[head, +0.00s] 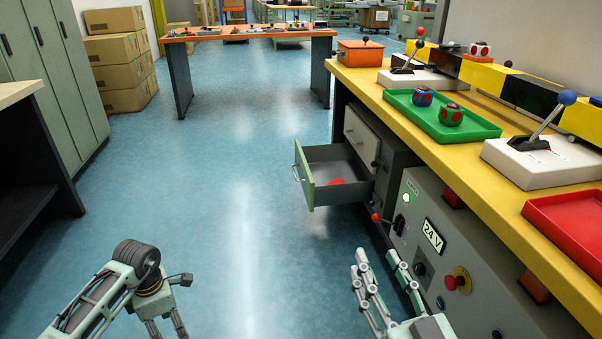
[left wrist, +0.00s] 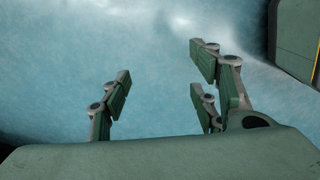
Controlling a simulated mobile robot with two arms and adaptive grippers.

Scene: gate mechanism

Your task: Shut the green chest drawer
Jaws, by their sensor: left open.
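The green chest drawer (head: 304,176) stands pulled out to the left from a dark chest under the yellow workbench, in the middle of the head view. Its green front carries a handle on the left face, and a small red thing (head: 336,181) lies inside. My right gripper (head: 377,257) is open and empty, nearer to me than the drawer and apart from it, beside the grey control cabinet. My left gripper (left wrist: 160,72) is open and empty over the blue floor in the left wrist view. In the head view its arm is at the bottom left, far from the drawer.
The yellow workbench (head: 400,105) runs along the right, with levers and a green tray (head: 470,127) on top. A grey control cabinet (head: 465,255) with a red-knobbed lever (head: 376,217) stands near my right gripper. Open floor (head: 220,200) lies left of the drawer.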

